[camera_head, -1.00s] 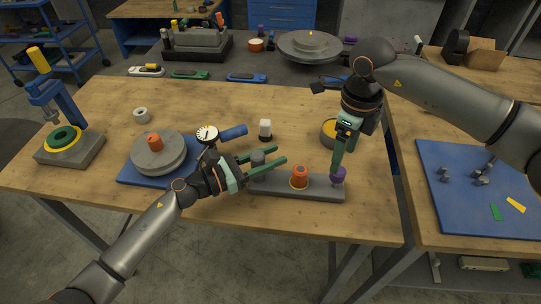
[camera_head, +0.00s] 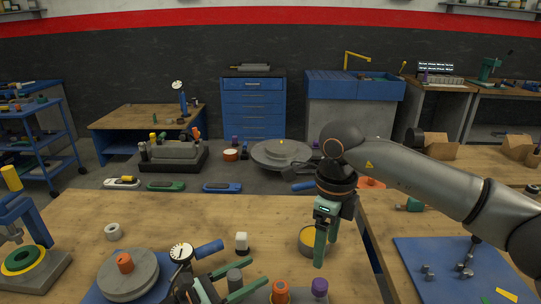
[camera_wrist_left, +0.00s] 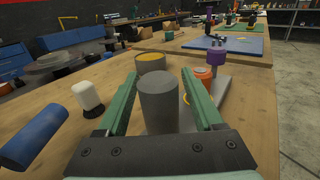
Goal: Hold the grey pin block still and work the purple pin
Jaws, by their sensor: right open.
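The grey pin block (camera_head: 258,297) lies at the bottom of the head view, mostly cut off by the frame edge. Its grey cylinder (camera_wrist_left: 158,102) stands between the fingers of my left gripper (camera_wrist_left: 160,100), which is open with gaps showing on both sides in the left wrist view. The purple pin (camera_head: 319,287) is upright at the block's right end and also shows in the left wrist view (camera_wrist_left: 216,57). An orange pin (camera_head: 280,291) stands between them. My right gripper (camera_head: 326,248) is open and empty, above and behind the purple pin, apart from it.
A yellow-topped round container (camera_head: 309,240) stands behind the block, near my right gripper. A white-topped piece (camera_head: 242,242), a dial gauge (camera_head: 181,253) and a grey disc (camera_head: 128,274) are to the left. A blue mat (camera_head: 450,265) lies on the right table.

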